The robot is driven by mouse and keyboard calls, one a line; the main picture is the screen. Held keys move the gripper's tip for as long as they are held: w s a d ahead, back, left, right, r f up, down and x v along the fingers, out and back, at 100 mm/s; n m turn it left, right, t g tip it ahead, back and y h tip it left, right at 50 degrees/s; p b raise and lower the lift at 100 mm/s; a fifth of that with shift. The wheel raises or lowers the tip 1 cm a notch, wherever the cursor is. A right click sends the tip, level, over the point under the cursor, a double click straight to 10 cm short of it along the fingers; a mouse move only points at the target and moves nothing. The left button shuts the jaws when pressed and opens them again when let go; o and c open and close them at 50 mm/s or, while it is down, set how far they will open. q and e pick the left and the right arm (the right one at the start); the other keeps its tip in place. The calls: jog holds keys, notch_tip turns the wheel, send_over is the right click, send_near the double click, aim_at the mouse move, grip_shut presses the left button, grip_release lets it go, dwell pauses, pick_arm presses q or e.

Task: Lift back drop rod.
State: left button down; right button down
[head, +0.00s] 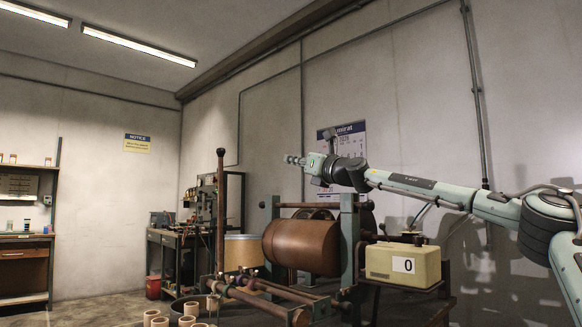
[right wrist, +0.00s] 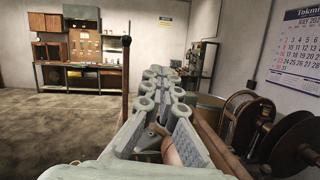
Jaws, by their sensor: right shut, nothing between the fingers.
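A tall upright dark rod (head: 220,205) with a rounded top stands at the left front of the winding machine. It also shows in the right wrist view (right wrist: 126,75), just left of my fingers. Lower reddish-brown bars (head: 278,290) lie near level at the machine's front. I cannot tell which of these is the back drop rod. My right gripper (head: 292,160) is shut and empty, raised above the brown drum (head: 302,246) and pointing left. In the right wrist view its fingertips (right wrist: 162,74) meet. My left gripper is not in view.
A cream box marked 0 (head: 403,263) sits right of the drum. Several pale spools (head: 187,312) stand at the lower front. A cluttered bench (head: 180,240) stands behind left. Dark reels (right wrist: 245,118) are close on the right in the wrist view. The floor (right wrist: 60,120) at left is clear.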

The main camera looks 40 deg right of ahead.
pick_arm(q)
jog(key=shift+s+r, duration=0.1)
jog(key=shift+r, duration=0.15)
pick_arm(e)
jog(key=shift+s+f, duration=0.1)
